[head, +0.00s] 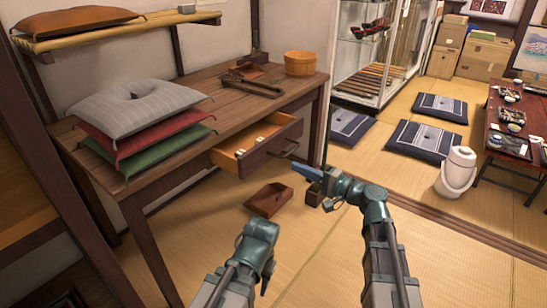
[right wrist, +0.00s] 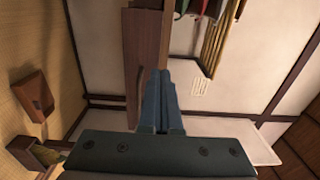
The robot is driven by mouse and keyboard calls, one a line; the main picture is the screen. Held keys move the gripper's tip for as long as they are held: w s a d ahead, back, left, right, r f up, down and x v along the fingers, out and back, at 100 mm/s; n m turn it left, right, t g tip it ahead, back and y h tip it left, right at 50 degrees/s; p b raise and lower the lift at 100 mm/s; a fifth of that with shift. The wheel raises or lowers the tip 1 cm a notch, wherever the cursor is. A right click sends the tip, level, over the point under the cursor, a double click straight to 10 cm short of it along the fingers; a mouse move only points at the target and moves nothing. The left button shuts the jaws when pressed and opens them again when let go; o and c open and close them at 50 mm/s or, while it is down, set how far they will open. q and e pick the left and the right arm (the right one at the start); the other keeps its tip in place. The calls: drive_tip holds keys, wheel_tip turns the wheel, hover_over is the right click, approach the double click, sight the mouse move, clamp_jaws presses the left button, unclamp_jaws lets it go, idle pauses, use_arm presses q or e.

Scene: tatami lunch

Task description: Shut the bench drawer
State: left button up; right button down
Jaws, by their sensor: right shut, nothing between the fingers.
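The bench drawer (head: 262,146) stands pulled out from the wooden bench (head: 185,95), with its front and dark handle (head: 288,149) facing right. A few small pale items lie inside it. My right gripper (head: 298,170) is shut and empty, just in front of and below the drawer front in the head view. In the right wrist view its blue fingers (right wrist: 160,85) lie together beside a brown wooden board; whether they touch it I cannot tell. My left gripper (head: 264,284) is low at the front, pointing down, and its jaws are not clear.
Stacked cushions (head: 140,108), a wooden tool and a wooden bucket (head: 300,63) are on the bench top. An open brown box (head: 269,199) sits on the tatami below the drawer. A white pot (head: 457,172) and low table (head: 515,130) stand right.

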sight(256, 149)
drive_tip(key=x, duration=1.3)
drive_tip(key=shift+w+a, duration=0.2)
drive_tip(key=shift+a, duration=0.15)
drive_tip(key=shift+w+a, duration=0.1)
drive_tip(key=x, duration=1.1)
drive_tip(key=shift+a, duration=0.1)
use_arm(q)
drive_tip(key=shift+d, duration=0.55)
use_arm(e)
drive_tip(key=v, duration=1.4)
